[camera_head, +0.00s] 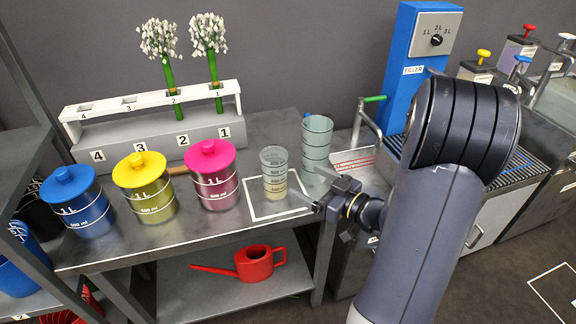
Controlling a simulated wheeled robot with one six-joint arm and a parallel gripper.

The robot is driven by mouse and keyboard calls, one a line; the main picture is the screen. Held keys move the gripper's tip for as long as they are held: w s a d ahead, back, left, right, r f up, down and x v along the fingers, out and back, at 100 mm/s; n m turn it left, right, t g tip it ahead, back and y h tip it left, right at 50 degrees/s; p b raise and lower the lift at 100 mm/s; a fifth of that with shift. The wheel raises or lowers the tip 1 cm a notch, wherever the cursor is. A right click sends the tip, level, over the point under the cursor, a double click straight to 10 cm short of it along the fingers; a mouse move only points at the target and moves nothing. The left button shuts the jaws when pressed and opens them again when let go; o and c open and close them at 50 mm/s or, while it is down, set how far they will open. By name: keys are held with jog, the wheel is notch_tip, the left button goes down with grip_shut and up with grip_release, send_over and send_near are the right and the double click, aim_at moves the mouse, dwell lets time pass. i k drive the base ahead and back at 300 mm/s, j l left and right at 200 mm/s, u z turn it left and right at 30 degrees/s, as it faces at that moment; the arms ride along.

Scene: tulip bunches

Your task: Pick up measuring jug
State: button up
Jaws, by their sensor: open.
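A clear measuring jug (274,172) with white graduation marks stands upright inside a white square outline on the metal table. Some pale yellowish content shows at its bottom. A second clear, greenish marked vessel (317,138) stands just behind and to the right; I cannot tell for sure which one the task means. My gripper (312,187) is open beside the front jug on its right, with fingers pointing left toward it. No gap between fingertips and jug can be made out clearly. Part of the rear vessel's base is hidden by my gripper.
Blue (77,203), yellow (146,187) and pink (211,174) lidded jars stand left on the table (178,240). Behind is a numbered rack (158,133) with white flower bunches. A blue filler (424,45) stands right. A red watering can (254,263) sits below.

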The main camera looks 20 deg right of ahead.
aim_at(317, 130)
jog(key=i+j+z, duration=0.15)
jog(key=j+z, duration=0.25)
jog(key=i+j+z, duration=0.1)
jog(key=j+z, duration=0.7)
jog(key=l, duration=0.05)
